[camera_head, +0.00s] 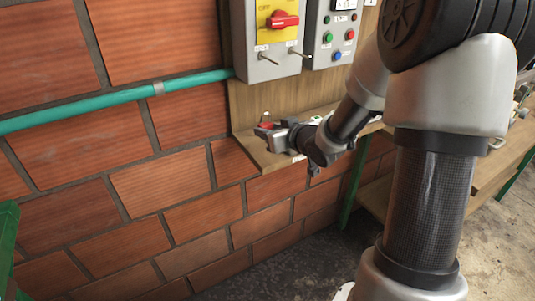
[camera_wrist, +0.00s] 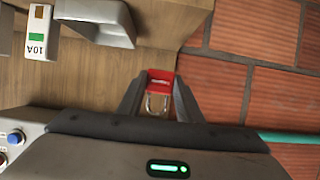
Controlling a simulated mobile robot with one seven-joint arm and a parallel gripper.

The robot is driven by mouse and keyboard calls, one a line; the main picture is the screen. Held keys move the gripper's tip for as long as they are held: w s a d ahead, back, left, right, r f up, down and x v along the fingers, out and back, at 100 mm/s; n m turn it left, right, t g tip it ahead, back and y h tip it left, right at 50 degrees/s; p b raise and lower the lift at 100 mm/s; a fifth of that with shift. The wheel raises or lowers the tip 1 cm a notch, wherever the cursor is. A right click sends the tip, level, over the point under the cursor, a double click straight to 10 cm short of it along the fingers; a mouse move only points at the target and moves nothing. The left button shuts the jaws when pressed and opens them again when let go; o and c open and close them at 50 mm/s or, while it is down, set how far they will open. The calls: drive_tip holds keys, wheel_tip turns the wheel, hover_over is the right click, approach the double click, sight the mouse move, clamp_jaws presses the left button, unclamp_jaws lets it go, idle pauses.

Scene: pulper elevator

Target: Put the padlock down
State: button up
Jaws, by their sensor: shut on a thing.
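A padlock (camera_wrist: 161,81) with a red body and a metal shackle is between my fingers in the wrist view. The shackle points back toward my palm. My gripper (camera_head: 268,131) is shut on the padlock, over the wooden shelf (camera_head: 272,163) below the control boxes. In the head view only a small bit of red shows at the fingertips. In the wrist view the shelf (camera_wrist: 90,80) is below and to the left of the padlock. I cannot tell whether the padlock touches the wood.
A grey box with a red rotary switch (camera_head: 283,20) on a yellow plate and a button box (camera_head: 335,40) hang above the shelf. A block marked 10A (camera_wrist: 38,33) and a grey part (camera_wrist: 98,22) lie on the wood. A teal pipe (camera_head: 110,103) crosses the brick wall.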

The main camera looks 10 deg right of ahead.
sight(269, 156)
drive_tip(key=shift+f+b, duration=0.55)
drive_tip(key=shift+f, duration=2.75)
drive_tip(key=shift+f, duration=0.1)
drive_tip(key=shift+f, duration=0.15)
drive_tip(key=o, duration=1.1)
drive_tip(key=shift+r, duration=0.4)
drive_tip(key=p+v, duration=0.1)
drive_tip(key=v, duration=1.1)
